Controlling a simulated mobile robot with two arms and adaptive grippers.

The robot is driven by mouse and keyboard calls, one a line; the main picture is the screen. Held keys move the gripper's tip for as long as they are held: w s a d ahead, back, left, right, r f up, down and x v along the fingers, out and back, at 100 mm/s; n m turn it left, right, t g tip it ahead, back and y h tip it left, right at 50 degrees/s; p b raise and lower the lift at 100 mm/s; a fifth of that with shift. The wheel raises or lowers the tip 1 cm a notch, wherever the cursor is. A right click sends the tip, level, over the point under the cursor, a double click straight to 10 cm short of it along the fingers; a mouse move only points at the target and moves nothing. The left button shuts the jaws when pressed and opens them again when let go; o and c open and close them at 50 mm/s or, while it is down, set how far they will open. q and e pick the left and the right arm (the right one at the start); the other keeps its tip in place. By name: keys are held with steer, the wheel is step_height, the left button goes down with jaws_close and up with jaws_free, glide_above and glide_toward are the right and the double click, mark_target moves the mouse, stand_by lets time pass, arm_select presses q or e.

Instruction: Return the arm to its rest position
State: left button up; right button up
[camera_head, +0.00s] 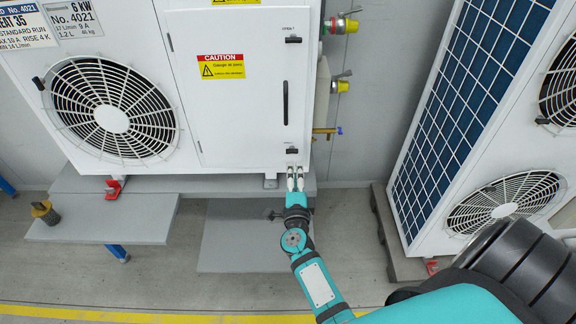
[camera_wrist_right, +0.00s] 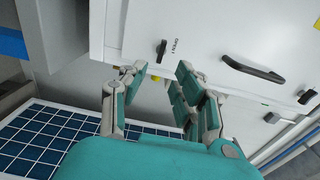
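My right gripper (camera_head: 295,179) is in front of the lower right edge of the white pump unit (camera_head: 240,120), just below the lower latch (camera_head: 292,150) of its door. In the right wrist view the gripper (camera_wrist_right: 158,72) has its two fingers apart with nothing between them. Beyond the fingertips there is a white panel with a dark latch (camera_wrist_right: 161,50) and a dark handle (camera_wrist_right: 252,70). I cannot tell whether the fingertips touch the unit. My teal right arm reaches in from the lower right. My left gripper is not in view.
A second unit with a blue grid panel (camera_head: 462,90) stands at the right, close to my arm. Valves with yellow caps (camera_head: 343,86) stick out from the first unit's side. A grey low bench (camera_head: 120,222) holds a small yellow and dark part (camera_head: 45,212).

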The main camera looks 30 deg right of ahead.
steer(key=s+a+f+n+g+y, duration=0.1)
steer(key=s+a+f+n+y, duration=0.15)
steer(key=a+f+n, duration=0.4)
steer(key=s+a+f+n+y, duration=0.1)
steer(key=a+f+n+y, duration=0.2)
steer(key=f, duration=0.6)
steer(key=s+a+f+n+g+y, duration=0.4)
steer(key=s+f+n, duration=0.3)
steer(key=s+f, duration=0.6)
steer(key=s+d+f+n+g, duration=0.1)
steer(key=s+f+n+g, duration=0.3)
steer(key=s+f, duration=0.4)
steer(key=s+d+f+n+g, duration=0.2)
steer(key=s+f+n+g, duration=0.3)
steer(key=s, duration=1.6)
step_height(320, 180, down, 3)
steer(key=shift+s+f+n, duration=0.15)
steer(key=shift+s+n, duration=0.05)
steer(key=shift+n, duration=0.45)
